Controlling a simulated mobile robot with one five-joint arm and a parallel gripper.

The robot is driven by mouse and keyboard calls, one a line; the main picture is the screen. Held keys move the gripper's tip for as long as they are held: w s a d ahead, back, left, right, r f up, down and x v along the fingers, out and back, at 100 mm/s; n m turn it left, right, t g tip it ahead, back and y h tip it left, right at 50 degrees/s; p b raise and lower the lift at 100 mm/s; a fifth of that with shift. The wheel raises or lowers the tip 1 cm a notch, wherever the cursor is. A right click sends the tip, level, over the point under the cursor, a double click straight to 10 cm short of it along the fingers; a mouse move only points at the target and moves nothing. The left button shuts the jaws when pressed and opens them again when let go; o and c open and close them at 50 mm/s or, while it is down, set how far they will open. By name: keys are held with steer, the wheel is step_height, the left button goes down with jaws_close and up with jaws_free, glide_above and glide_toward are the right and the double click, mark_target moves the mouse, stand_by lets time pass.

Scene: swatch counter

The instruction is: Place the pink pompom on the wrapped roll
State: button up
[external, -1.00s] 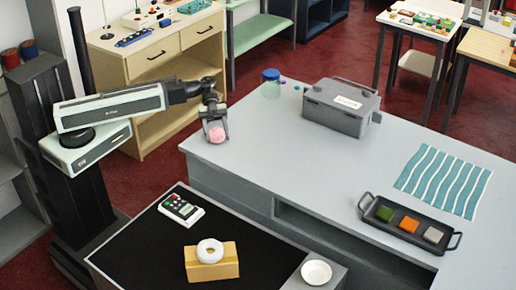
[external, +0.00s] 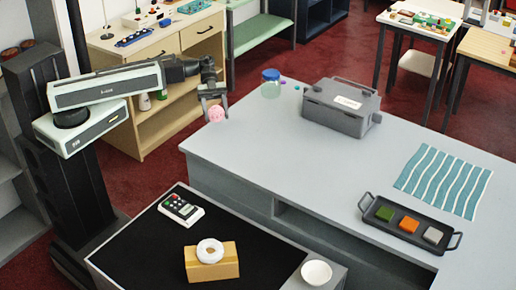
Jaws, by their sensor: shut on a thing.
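The pink pompom (external: 216,114) is held between the fingertips of my gripper (external: 214,104), which is shut on it. It hangs in the air near the far left corner of the grey counter. A white ring-shaped roll (external: 210,251) rests on a tan block (external: 212,266) on the black-topped surface at the front. It looks like the wrapped roll, but its wrapping is too small to make out. My gripper is well behind and above it, apart from it.
A remote-like device (external: 181,209) and a white bowl (external: 316,272) are near the roll. The grey counter (external: 290,160) bears a glass jar (external: 271,84), a grey case (external: 341,108), a striped cloth (external: 443,181) and a black tray (external: 385,232). The counter's left part is clear.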

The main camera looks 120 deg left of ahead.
steer(key=w+a+n+t+y, duration=0.1)
steer(key=w+a+n+y, duration=0.1)
steer(key=w+a, duration=0.15)
steer(key=w+d+f+b, duration=0.2)
steer(key=w+d, duration=0.2)
steer(key=w, duration=0.7)
steer(key=m+g+h+b, duration=0.3)
steer(key=m+h+b, duration=0.1)
steer(key=m+b, duration=0.1)
glide_above(210, 248)
step_height(210, 248, down, 5)
step_height(210, 248, down, 8)
steer(key=b, duration=0.8)
steer(key=shift+d, duration=0.1)
steer(key=shift+r, duration=0.2)
steer(key=shift+f, duration=0.15)
steer(key=o, duration=1.3)
